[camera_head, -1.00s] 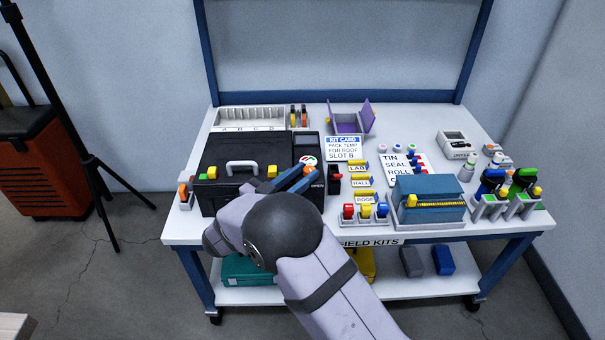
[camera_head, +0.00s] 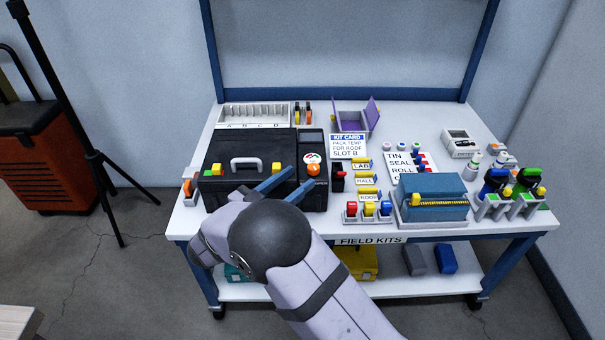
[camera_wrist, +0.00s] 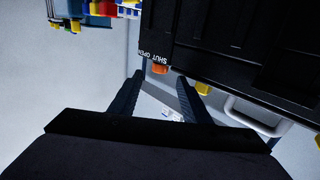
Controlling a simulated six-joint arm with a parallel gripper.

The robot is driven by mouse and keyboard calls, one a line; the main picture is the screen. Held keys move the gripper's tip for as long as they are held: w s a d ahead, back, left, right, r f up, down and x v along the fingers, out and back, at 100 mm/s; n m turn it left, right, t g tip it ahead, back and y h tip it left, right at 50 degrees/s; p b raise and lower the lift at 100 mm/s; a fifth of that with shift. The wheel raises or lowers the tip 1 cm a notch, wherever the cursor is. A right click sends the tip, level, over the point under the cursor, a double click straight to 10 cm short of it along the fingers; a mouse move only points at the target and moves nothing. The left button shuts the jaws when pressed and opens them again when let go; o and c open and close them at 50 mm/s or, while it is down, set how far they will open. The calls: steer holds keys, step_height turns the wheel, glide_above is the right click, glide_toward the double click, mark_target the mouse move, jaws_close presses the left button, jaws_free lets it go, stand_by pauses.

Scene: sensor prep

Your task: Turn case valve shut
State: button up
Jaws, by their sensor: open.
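The black case (camera_head: 228,187) lies closed on the left of the table, with a pale handle on its lid. Its orange valve knob (camera_head: 313,169) sits near the right end, below a round white sticker. In the wrist view the orange knob (camera_wrist: 160,68) shows beside the white SHUT and OPEN lettering (camera_wrist: 155,57); I cannot tell which word it points to. My gripper (camera_head: 303,178) is open, with its two blue fingers apart and nothing between them. The fingertips are close to the knob, just short of it; in the wrist view the knob appears between the fingertips (camera_wrist: 160,77).
A yellow latch (camera_head: 218,169) stands on the case's left. A red-and-black switch (camera_head: 337,178) is just right of the case. A lettered rack (camera_head: 254,115) stands behind the case.

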mark_target(314, 164)
steer(key=shift+v, duration=1.45)
steer(key=w+d+n+t+y, duration=0.1)
steer(key=w+d+r+n+t+y, duration=0.1)
steer(key=w+d+t+y, duration=0.1)
steer(key=w+d+r+n+t+y, duration=0.1)
steer(key=w+d, duration=0.1)
steer(key=shift+d+r+n+y, duration=0.1)
steer(key=shift+n+y, duration=0.2)
steer(key=shift+n, duration=0.1)
steer(key=y, duration=0.1)
steer(key=d+n+t+y, duration=0.1)
steer(key=shift+f+n+y, duration=0.3)
steer(key=shift+f+y, duration=0.1)
steer(key=shift+s+d+f+n+y, duration=0.1)
steer(key=shift+s+f+n+y, duration=0.1)
steer(key=shift+f+n+y, duration=0.35)
steer(key=shift+s+d+f+n+y, duration=0.15)
steer(key=shift+s+f+y, duration=0.1)
steer(key=shift+y, duration=0.5)
steer(key=shift+w+d, duration=0.15)
steer(key=shift+w, duration=1.7)
steer(key=shift+w+d, duration=0.2)
steer(key=shift+w, duration=1.6)
steer(key=shift+c, duration=0.5)
steer(key=c, duration=0.9)
